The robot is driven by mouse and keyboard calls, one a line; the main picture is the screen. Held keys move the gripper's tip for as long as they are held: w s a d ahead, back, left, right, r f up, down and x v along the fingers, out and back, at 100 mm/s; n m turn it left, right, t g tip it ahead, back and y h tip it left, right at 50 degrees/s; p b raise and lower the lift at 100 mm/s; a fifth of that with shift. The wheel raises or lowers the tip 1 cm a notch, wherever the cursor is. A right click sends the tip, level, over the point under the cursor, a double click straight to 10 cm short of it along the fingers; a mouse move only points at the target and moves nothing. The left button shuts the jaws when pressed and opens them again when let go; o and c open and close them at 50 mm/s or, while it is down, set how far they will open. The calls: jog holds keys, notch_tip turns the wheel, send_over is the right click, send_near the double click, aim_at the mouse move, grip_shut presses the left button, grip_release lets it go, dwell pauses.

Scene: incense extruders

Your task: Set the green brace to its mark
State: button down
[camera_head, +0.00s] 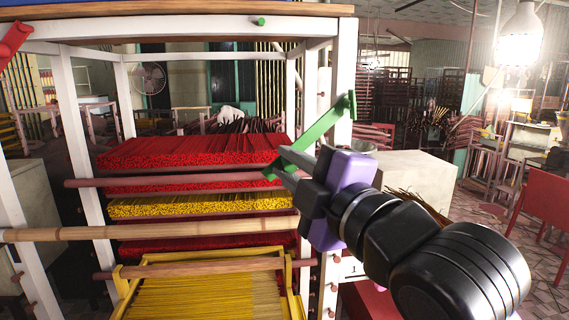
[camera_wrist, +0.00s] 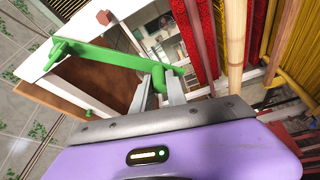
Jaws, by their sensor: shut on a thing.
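The green brace (camera_head: 312,143) is a flat bar with a short crosspiece at each end. It slants up to the right in the head view, its upper end in front of the white rack's right post (camera_head: 342,75). My gripper (camera_head: 284,176) is shut on the brace near its lower end. In the wrist view the fingers (camera_wrist: 158,86) close on one end of the brace (camera_wrist: 110,59), and the far end reaches left over the white frame edge. I cannot tell if it touches the post. A small green peg (camera_head: 260,21) sits on the rack's top rail. No certain mark shows.
The white rack holds red (camera_head: 190,152) and yellow (camera_head: 160,207) incense bundles. Wooden rods (camera_head: 150,233) cross its front. A red brace (camera_head: 14,40) is at the upper left. A pale block (camera_head: 415,172) stands right of the rack, and a red chair (camera_head: 549,200) stands farther right.

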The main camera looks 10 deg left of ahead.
jog(key=shift+f, duration=0.1)
dwell(0.3)
jog(key=c, duration=1.3)
grip_release()
jog(key=b+v, duration=0.1)
jog(key=v, duration=0.6)
jog(key=shift+s+d+b, duration=0.25)
jog(key=shift+s+b, duration=0.05)
jog(key=shift+b, duration=0.05)
